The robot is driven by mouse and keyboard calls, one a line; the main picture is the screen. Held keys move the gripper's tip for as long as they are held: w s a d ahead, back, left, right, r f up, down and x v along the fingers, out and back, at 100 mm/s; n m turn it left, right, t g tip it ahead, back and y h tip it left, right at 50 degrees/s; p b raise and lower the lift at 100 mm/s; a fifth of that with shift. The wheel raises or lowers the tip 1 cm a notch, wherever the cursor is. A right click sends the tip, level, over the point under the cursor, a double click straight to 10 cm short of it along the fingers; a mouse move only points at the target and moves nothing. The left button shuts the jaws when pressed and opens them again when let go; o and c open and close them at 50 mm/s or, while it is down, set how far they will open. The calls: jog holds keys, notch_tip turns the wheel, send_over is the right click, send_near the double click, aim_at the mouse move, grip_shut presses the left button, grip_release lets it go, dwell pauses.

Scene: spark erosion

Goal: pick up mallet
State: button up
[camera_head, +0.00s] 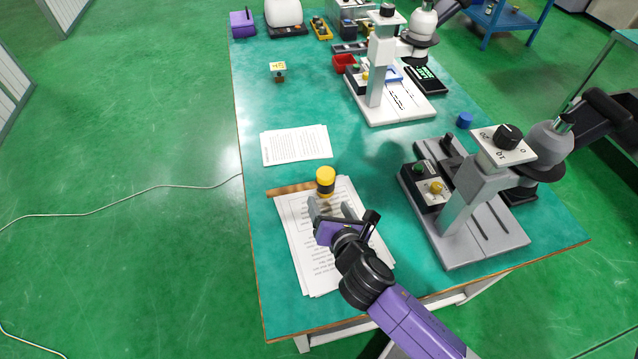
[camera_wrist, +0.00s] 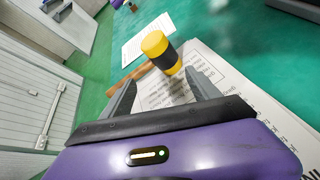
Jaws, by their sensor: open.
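The mallet has a black head with yellow ends (camera_head: 325,181) and a brown wooden handle (camera_head: 290,190). It lies at the far edge of a stack of printed papers (camera_head: 293,232), the handle reaching left towards the table's left edge. In the wrist view the mallet head (camera_wrist: 161,52) shows just beyond and between the fingers, with the handle (camera_wrist: 129,76) running down to the left. My gripper (camera_head: 335,208) is open and empty over the papers, on the near side of the mallet. Whether the fingertips touch anything is unclear.
A grey drill-like machine (camera_head: 480,215) stands to the right of the papers, and a white one (camera_head: 390,90) farther back. Another printed sheet (camera_head: 296,145) lies beyond the mallet.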

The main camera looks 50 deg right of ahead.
aim_at(324, 170)
jog(key=w+d+n, duration=0.1)
jog(key=w+d+r+h, duration=0.1)
jog(key=w+d+n+g+h, duration=0.1)
jog(key=shift+w+d+r+n, duration=0.3)
jog(key=shift+d+r, duration=0.05)
jog(key=shift+d, duration=0.05)
jog(key=shift+w+d, duration=0.25)
jog(key=shift+x, duration=3.6)
jog(key=shift+a+f, duration=0.1)
jog(key=shift+c, duration=0.4)
jog(key=shift+w, duration=0.1)
grip_shut()
